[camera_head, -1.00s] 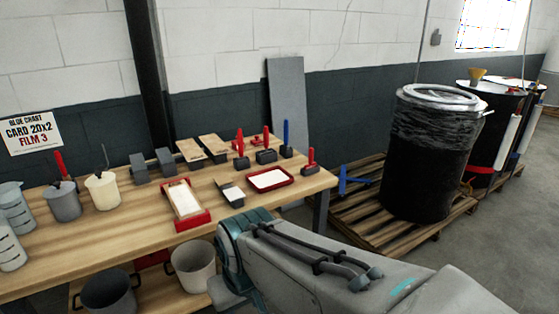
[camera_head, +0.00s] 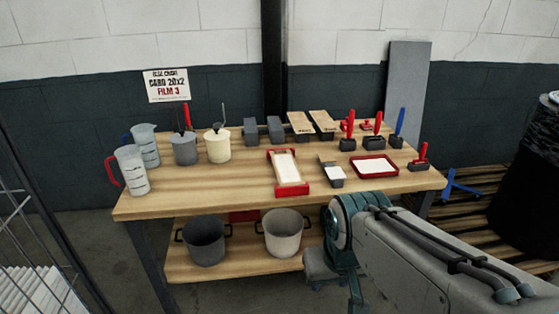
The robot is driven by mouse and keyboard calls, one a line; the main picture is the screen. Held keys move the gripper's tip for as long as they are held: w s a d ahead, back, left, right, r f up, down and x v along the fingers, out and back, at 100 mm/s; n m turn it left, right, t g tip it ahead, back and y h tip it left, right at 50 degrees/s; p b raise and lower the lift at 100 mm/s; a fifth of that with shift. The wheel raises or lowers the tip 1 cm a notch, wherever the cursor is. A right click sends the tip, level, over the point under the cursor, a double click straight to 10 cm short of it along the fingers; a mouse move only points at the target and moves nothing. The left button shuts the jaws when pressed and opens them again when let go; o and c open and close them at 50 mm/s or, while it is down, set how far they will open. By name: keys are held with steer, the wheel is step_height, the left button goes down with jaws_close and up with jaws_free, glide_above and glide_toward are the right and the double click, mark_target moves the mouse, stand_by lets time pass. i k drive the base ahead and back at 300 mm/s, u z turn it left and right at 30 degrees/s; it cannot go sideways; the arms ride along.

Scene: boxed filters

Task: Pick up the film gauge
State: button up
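I cannot tell for sure which thing is the film gauge. A small tool (camera_head: 331,173) with a grey top and a pale lower part lies near the front of the wooden table (camera_head: 220,195), between a red-ended white board (camera_head: 286,168) and a red-rimmed tray (camera_head: 375,167). Two dark grey blocks (camera_head: 262,131) stand further back. Dark blocks with red or blue handles (camera_head: 348,133) stand at the back right. My arm crosses the lower right and hides part of the table's front edge.
Measuring jugs (camera_head: 133,171) and cups (camera_head: 218,146) stand at the table's left. Buckets (camera_head: 205,240) sit on the lower shelf. A wire cage (camera_head: 35,235) is at far left. A pallet (camera_head: 478,215) with a black drum (camera_head: 533,165) is at right.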

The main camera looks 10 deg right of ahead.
mark_target(421, 161)
steer(key=u, duration=0.15)
steer(key=k, duration=0.4)
steer(key=z, duration=1.4)
steer(key=i, duration=0.8)
steer(key=z, duration=0.45)
steer(key=i, duration=0.85)
steer(key=u, duration=0.9)
steer(key=i, duration=0.7)
steer(key=u, duration=0.75)
